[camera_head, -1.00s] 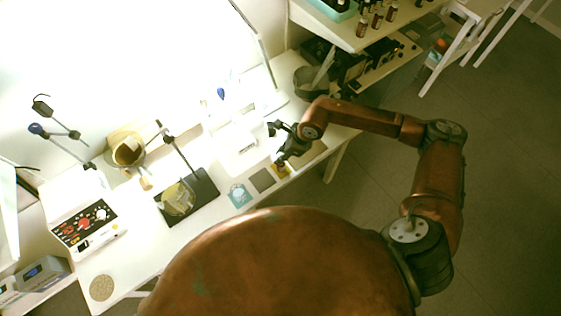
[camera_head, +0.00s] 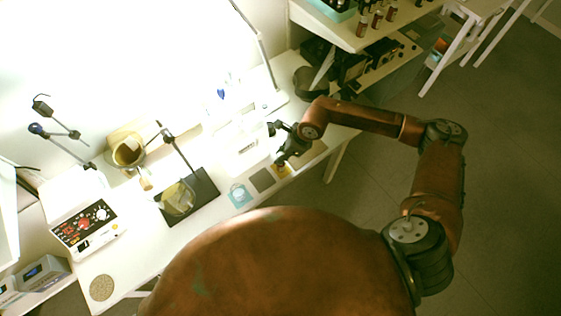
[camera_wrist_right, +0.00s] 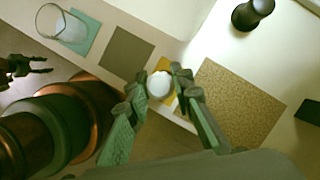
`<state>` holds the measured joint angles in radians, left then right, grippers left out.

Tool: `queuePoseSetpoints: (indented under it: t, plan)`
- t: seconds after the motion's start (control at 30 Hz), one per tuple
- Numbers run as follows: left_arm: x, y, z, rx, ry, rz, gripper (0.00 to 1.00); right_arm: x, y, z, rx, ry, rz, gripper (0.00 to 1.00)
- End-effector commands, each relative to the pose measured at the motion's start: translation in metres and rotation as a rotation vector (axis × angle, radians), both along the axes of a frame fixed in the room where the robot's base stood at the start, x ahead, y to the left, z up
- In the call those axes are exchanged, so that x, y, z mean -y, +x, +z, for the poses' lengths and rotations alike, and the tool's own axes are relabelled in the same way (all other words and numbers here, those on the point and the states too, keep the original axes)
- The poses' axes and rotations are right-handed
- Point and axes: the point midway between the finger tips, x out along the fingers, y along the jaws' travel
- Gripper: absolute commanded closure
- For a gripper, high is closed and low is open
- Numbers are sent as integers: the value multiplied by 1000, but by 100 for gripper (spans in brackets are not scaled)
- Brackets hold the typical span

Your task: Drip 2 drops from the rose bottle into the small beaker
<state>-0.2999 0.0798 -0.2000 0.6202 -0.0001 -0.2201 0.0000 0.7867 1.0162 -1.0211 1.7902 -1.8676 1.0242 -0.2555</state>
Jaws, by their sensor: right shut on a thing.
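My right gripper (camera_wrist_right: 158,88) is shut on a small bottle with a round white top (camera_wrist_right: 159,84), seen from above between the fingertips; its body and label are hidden. A yellow mat (camera_wrist_right: 165,66) shows beneath it. In the head view the right gripper (camera_head: 282,161) is low over the table's front edge, and the bottle is too small to make out. A clear small beaker (camera_wrist_right: 64,27) stands on a teal mat, apart from the gripper; in the head view it shows faintly (camera_head: 238,192). My left gripper (camera_wrist_right: 40,66) appears open and empty at the wrist view's left edge.
A bare grey mat (camera_wrist_right: 125,49) lies between the beaker and the bottle. A brown speckled mat (camera_wrist_right: 238,105) and a dark bottle-like object (camera_wrist_right: 250,14) are on the other side. A black stand plate (camera_head: 205,187) and a control box (camera_head: 86,226) stand further left.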

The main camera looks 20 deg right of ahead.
Motion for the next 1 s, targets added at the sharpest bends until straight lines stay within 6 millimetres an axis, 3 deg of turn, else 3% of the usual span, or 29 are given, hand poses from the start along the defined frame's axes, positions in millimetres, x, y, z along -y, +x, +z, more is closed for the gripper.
queuePoseSetpoints:
  t: [0.27,1.0]
  plan:
    - [0,1,3,1,0,0,60,0,0,5,1,0,0,85]
    - [0,9,48,15,0,0,60,0,0,86,2,-1,-1,85]
